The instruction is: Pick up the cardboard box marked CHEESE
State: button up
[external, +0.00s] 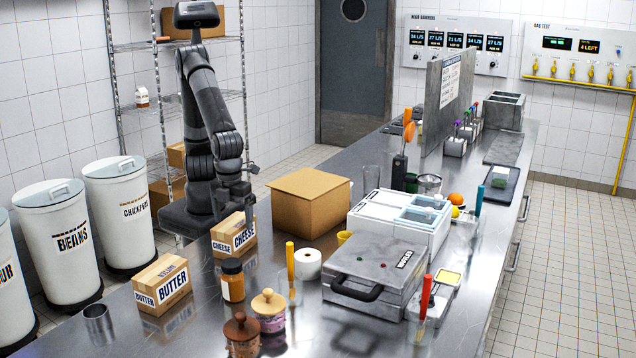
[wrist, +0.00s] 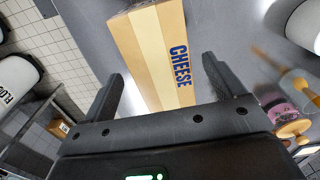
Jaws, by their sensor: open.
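The cardboard box marked CHEESE (external: 234,237) stands on the steel counter, behind the BUTTER box and left of a larger plain carton. In the wrist view the CHEESE box (wrist: 152,55) lies ahead of my gripper (wrist: 163,85), its near end between the two finger lines. The fingers are spread wide, with gaps on both sides of the box, and hold nothing. In the external view my gripper (external: 234,197) is just above the box; its fingertips are hard to make out there.
The BUTTER box (external: 163,285) stands in front to the left. A brown jar (external: 232,281) is close in front of the CHEESE box. The large carton (external: 310,202) stands close on its right. A metal cup (external: 98,325) and lidded jars (external: 268,311) are nearer the front edge.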

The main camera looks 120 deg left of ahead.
notch_tip(320, 180, down, 5)
jog(key=shift+f, duration=0.2)
jog(key=c, duration=1.5)
